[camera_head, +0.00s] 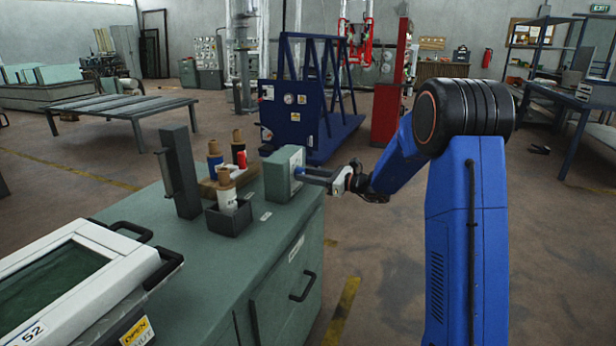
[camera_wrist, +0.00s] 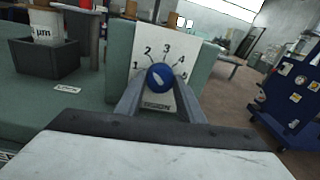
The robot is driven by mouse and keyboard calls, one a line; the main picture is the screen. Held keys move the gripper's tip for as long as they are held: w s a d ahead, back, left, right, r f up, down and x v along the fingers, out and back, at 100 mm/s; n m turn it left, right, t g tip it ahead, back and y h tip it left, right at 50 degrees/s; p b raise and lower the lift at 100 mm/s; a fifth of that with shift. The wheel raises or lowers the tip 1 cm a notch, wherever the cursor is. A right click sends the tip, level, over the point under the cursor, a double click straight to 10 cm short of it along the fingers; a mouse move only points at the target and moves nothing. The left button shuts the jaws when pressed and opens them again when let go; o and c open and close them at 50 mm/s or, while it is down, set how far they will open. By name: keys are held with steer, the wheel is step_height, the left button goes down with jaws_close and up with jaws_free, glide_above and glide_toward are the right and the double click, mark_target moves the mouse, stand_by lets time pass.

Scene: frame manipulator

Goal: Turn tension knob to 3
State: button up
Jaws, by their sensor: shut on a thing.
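The tension knob (camera_wrist: 160,77) is a round blue dial with a white pointer mark, on a white plate (camera_wrist: 178,50) numbered 1 to 5. The pointer looks tilted to the upper left, but its exact number is hard to tell. The plate is on the face of a green box (camera_head: 280,174) at the right end of the green cabinet. My gripper (camera_wrist: 158,92) is shut on the knob, with a grey finger on each side of it. In the head view my gripper (camera_head: 303,174) reaches the box from the right, and the knob is hidden there.
A dark open box (camera_head: 229,218) with a spool stands left of the green box, near more spools and an upright grey post (camera_head: 181,172). A white-framed lid (camera_head: 75,284) lies at lower left. A blue machine (camera_head: 289,118) stands behind.

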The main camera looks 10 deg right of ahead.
steer(key=m, duration=0.8)
steer(key=shift+m+g, duration=0.3)
steer(key=shift+d, duration=0.1)
stand_by(0.4)
steer(key=o, duration=1.1)
steer(key=shift+c, duration=0.2)
steer(key=shift+d, duration=0.1)
steer(key=f+v, duration=0.1)
steer(key=v, duration=1.6)
steer(key=shift+d+r, duration=0.15)
steer(key=shift+r, duration=0.15)
